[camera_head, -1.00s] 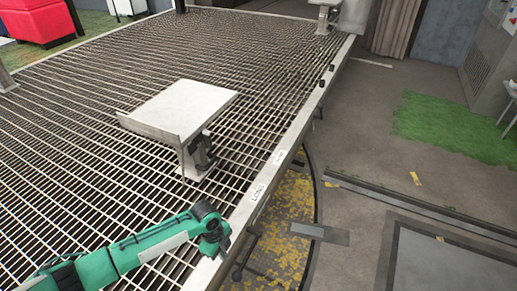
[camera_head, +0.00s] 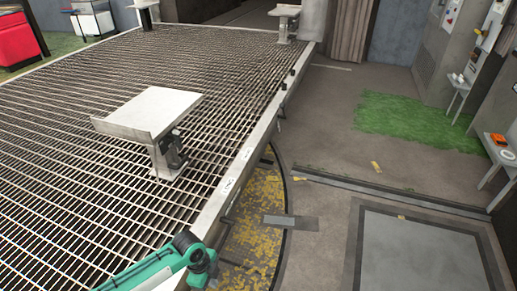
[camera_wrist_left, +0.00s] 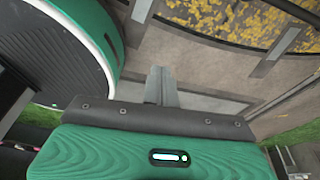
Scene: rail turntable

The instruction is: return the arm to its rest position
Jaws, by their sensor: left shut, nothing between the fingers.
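My left arm (camera_head: 160,272), green with a dark joint, comes in low at the bottom edge of the head view, beside the near edge of the grated platform. My left gripper (camera_wrist_left: 162,88) shows in the left wrist view as two grey fingers pressed together, with nothing between them. It points out over the floor. Its fingers cannot be made out in the head view. My right gripper is in neither view.
The grated platform (camera_head: 75,190) fills the left, with a tilted plate on a stand (camera_head: 148,112) upon it. A yellow-speckled curved floor strip (camera_head: 255,215) borders it. Open floor and a grass patch (camera_head: 410,120) lie right. Small wall tables (camera_head: 497,150) stand far right.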

